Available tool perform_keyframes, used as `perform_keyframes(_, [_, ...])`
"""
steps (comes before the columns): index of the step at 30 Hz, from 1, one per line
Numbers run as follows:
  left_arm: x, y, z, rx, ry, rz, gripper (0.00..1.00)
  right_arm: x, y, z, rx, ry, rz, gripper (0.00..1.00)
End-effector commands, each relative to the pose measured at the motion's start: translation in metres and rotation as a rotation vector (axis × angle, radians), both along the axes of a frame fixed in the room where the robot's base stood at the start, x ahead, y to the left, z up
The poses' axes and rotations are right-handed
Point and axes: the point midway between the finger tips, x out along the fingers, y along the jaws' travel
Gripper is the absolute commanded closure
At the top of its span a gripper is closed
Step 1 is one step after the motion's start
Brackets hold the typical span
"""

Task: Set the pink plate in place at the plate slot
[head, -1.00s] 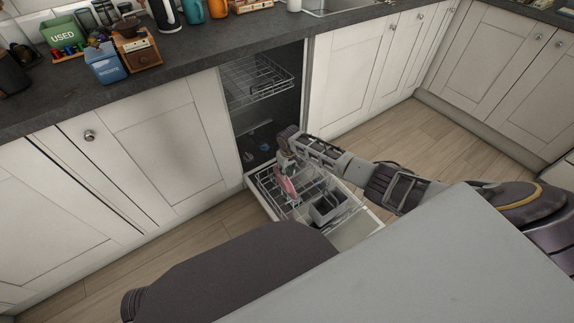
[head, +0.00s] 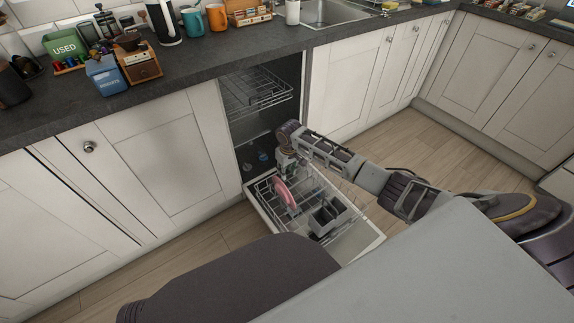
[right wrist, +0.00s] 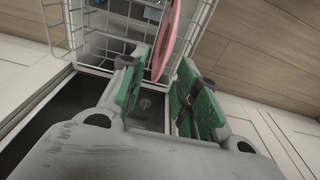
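The pink plate (head: 284,194) stands on edge in the pulled-out lower dishwasher rack (head: 335,186), toward its left side. My right gripper (head: 287,168) is just above and behind the plate. In the right wrist view its green-padded fingers (right wrist: 158,100) are apart, with the plate's edge (right wrist: 172,38) reaching between their tips. I see a gap on either side of the plate, so the gripper does not grip it. I cannot make out the exact plate slot among the wires. My left gripper is not in view.
A grey cutlery basket (head: 328,216) sits in the rack right of the plate. The upper rack (head: 255,92) is inside the dishwasher, above my right gripper. White cabinet doors (head: 165,165) flank the opening. The wooden floor to the right is clear.

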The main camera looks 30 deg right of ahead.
Motion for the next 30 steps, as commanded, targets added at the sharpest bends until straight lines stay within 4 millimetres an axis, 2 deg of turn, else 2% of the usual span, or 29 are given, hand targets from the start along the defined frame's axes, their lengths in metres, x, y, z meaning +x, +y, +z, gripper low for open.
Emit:
perform_keyframes(6, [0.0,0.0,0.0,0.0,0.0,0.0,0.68,-0.002,0.0,0.024,0.0,-0.001,-0.001,0.69])
perform_keyframes(12, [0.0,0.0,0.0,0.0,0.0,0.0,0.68,-0.004,0.0,0.036,0.0,0.0,0.0,0.69])
perform_keyframes(30, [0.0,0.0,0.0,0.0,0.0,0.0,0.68,-0.004,0.0,0.038,0.0,0.0,0.0,0.69])
